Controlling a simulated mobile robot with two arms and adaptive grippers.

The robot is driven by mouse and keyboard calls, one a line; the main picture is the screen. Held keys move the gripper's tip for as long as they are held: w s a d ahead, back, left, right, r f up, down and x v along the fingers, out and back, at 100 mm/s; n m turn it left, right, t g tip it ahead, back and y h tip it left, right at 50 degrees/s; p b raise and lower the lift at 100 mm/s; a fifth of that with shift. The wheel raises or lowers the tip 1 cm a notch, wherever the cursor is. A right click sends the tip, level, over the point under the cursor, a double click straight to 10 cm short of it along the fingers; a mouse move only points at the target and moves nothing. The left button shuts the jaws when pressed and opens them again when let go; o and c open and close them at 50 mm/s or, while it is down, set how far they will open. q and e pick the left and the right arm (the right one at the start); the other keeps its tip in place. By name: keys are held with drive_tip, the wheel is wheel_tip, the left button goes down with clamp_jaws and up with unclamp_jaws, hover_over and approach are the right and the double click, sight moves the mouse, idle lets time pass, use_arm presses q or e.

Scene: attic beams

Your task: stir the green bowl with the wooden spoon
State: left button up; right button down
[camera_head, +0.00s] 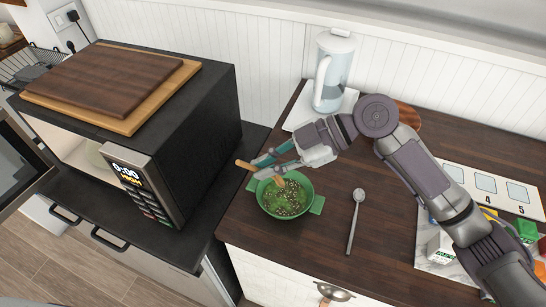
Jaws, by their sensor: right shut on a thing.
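The green bowl (309,188) stands upright on the dark wooden counter, with two side handles and a green content with specks in it. My right gripper (263,167) is above the bowl's back edge, shut on the wooden spoon (245,165). The spoon's handle end sticks out to the left of the fingers. Its lower end (279,182) reaches down into the bowl; whether it touches the content is hard to tell. The fingers hide the middle of the spoon. My left gripper is not in view.
A metal spoon (355,220) lies right of the bowl. A glass pitcher (332,75) stands on a white board behind. A black microwave (195,140) with cutting boards (110,78) on top is at left. Cards (485,183) and small boxes (440,245) lie at right.

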use_arm(q)
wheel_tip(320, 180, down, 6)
drive_tip(key=b, duration=0.6)
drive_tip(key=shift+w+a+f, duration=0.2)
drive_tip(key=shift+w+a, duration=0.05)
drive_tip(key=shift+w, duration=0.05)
use_arm(e)
wheel_tip(320, 180, down, 8)
drive_tip(key=w+d, duration=0.1)
drive_tip(key=shift+w+d+r, duration=0.15)
drive_tip(key=shift+d, duration=0.1)
use_arm(q)
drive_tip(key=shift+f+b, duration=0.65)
drive_tip(key=shift+b, duration=0.1)
use_arm(e)
drive_tip(key=shift+f, duration=0.75)
drive_tip(key=shift+r, duration=0.15)
drive_tip(key=shift+d, duration=0.15)
